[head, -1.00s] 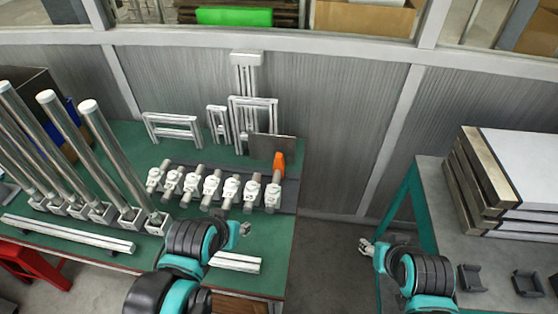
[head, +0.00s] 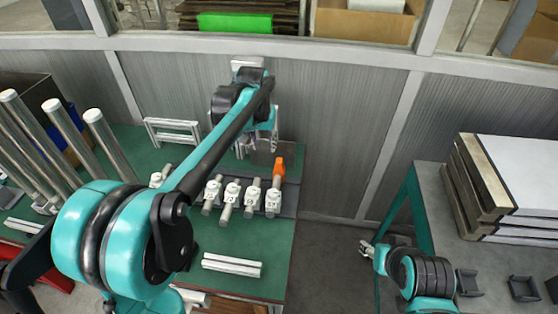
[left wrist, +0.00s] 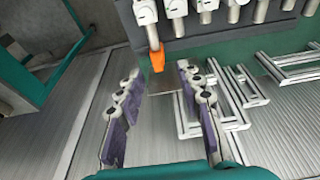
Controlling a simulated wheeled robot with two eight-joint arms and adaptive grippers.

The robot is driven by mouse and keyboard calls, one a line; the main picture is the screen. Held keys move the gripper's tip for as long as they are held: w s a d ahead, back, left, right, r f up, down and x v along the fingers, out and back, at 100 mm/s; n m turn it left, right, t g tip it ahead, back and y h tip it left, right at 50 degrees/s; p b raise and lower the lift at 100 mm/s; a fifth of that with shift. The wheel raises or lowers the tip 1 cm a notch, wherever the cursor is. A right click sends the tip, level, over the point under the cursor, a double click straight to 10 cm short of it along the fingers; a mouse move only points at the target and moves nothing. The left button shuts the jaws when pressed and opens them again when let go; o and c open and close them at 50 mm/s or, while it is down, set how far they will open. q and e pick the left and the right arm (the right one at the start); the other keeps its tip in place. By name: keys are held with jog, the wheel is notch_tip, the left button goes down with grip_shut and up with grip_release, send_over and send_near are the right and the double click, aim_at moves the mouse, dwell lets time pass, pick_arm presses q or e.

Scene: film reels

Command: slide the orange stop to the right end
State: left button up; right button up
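The orange stop (head: 279,166) is at the far end of the rightmost rod, at the right end of the row of white clamps (head: 232,192). In the left wrist view the orange stop (left wrist: 157,59) is just ahead of the fingers, apart from them. My left gripper (head: 260,146) is beyond the row, a little left of the stop. In the left wrist view my left gripper (left wrist: 164,98) is open, with nothing between its fingers. My right gripper (head: 368,248) is off the table's right side, far from the stop; its fingers are too small to judge.
The green table (head: 235,262) carries a dark rail plate (head: 290,205), metal frames (head: 172,130) and a white profile (head: 232,265). Tall rods (head: 64,130) stand at the left. A grey table (head: 480,258) with stacked boards is at the right. Floor separates the tables.

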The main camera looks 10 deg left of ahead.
pick_arm(q)
jog(key=w+d+f+g, duration=0.1)
jog(key=w+f, duration=0.3)
jog(key=w, duration=0.3)
jog(key=g+p, duration=0.1)
jog(key=g, duration=0.1)
send_over(279, 160)
jog(key=f, duration=0.8)
jog(key=shift+s+f, duration=0.2)
jog(key=shift+f, duration=0.1)
jog(key=shift+w+f, duration=0.15)
jog(key=shift+f, duration=0.5)
notch_tip(279, 160, down, 7)
jog(key=shift+f+b, duration=0.2)
jog(key=shift+b, duration=0.8)
grip_shut()
